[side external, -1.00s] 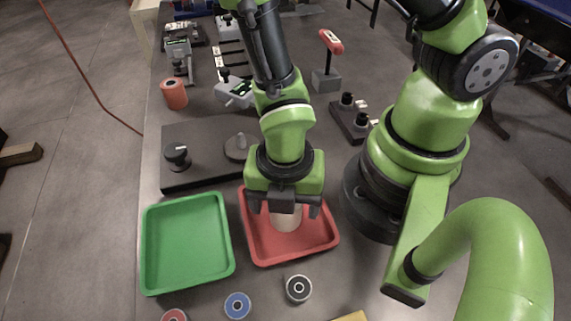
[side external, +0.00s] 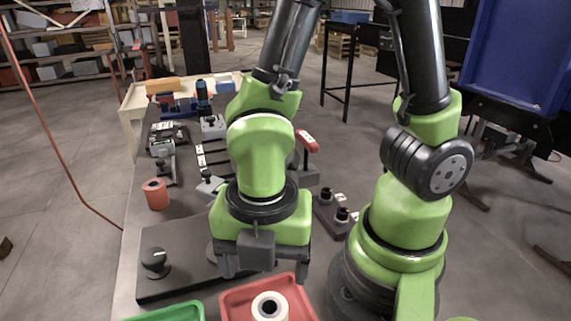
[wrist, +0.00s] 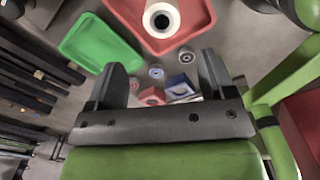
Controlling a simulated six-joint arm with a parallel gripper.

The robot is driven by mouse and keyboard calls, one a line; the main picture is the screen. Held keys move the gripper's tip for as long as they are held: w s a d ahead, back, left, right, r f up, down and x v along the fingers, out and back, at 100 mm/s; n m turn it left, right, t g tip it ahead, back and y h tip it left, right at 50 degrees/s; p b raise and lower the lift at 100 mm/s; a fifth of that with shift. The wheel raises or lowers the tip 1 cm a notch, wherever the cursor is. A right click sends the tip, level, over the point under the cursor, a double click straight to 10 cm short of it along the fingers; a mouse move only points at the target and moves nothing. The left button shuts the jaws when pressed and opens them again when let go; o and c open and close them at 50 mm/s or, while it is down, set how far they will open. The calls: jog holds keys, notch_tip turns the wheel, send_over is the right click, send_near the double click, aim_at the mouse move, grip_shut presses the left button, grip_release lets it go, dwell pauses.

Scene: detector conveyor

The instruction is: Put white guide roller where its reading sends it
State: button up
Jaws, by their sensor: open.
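The white guide roller (side external: 258,307) stands upright in the red tray (side external: 235,303), its dark bore facing up. In the wrist view the roller (wrist: 150,20) shows near the top edge, inside the red tray (wrist: 199,27). My gripper (side external: 264,267) is open and empty, raised above the tray and clear of the roller. In the wrist view its two fingers (wrist: 162,72) are wide apart with nothing between them. The green tray (wrist: 98,47) lies beside the red one and looks empty; only its back rim (side external: 170,314) shows in the side view.
A dark plate with a black knob (side external: 154,260) lies behind the trays, partly hidden by my gripper. An orange-red cylinder (side external: 156,194) and several devices stand farther back.

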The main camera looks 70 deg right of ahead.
jog(key=d+r+m+t+y, duration=0.1)
jog(key=d+r+m+t, duration=0.2)
jog(key=r+m, duration=0.5)
jog(key=d+r+m+t, duration=0.4)
jog(key=r+m, duration=0.5)
jog(key=m, duration=0.9)
jog(key=d, duration=0.2)
jog(key=shift+d+y, duration=0.3)
jog(key=shift+y, duration=0.1)
